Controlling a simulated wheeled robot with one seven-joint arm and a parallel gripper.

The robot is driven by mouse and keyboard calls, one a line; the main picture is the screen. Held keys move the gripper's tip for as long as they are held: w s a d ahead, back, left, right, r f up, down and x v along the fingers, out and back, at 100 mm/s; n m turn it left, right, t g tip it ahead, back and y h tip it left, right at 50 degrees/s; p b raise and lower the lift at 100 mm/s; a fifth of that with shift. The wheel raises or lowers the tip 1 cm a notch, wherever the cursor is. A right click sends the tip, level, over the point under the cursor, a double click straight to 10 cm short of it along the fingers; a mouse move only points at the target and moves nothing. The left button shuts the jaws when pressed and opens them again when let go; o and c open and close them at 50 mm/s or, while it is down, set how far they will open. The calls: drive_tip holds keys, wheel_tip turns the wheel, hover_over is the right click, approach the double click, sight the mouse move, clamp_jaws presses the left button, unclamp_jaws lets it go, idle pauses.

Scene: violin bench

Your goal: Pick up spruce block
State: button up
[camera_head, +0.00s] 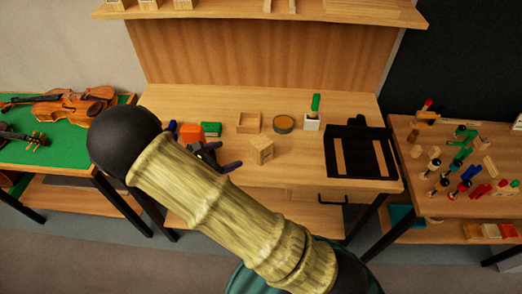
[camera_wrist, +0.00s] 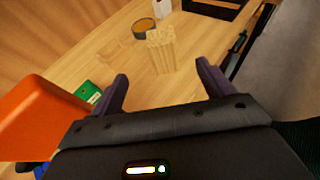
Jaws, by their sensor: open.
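The spruce block (camera_head: 262,151) is a small pale wooden block standing on the workbench, near the middle. In the wrist view the block (camera_wrist: 161,50) stands upright beyond the fingertips, showing vertical grain. My gripper (camera_head: 227,157) is low over the bench, just left of the block in the head view, and partly hidden by my arm. In the wrist view my gripper (camera_wrist: 162,72) is open, with its two dark fingers spread apart and nothing between them. The block appears roughly centred between the fingers but ahead of them.
An orange box (camera_head: 191,132) is close beside my gripper on the left; it looms large in the wrist view (camera_wrist: 38,118). Behind the block are a wooden tray (camera_head: 239,124), a round tin (camera_head: 284,124) and a white holder (camera_head: 312,123). A black rack (camera_head: 371,129) stands right.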

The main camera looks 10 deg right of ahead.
sight(255, 145)
drive_tip(key=p+x, duration=0.3)
drive_tip(key=x, duration=0.9)
drive_tip(key=shift+d+f, duration=0.1)
drive_tip(key=shift+f, duration=0.05)
drive_tip(key=shift+w+d+p, duration=0.1)
drive_tip(key=shift+d+p, duration=0.2)
drive_tip(key=p+x, duration=0.2)
drive_tip(key=x, duration=0.2)
drive_tip(key=shift+w+d+f, duration=0.15)
drive_tip(key=shift+d, duration=0.1)
drive_tip(key=shift+c, duration=0.4)
drive_tip(key=c, duration=1.1)
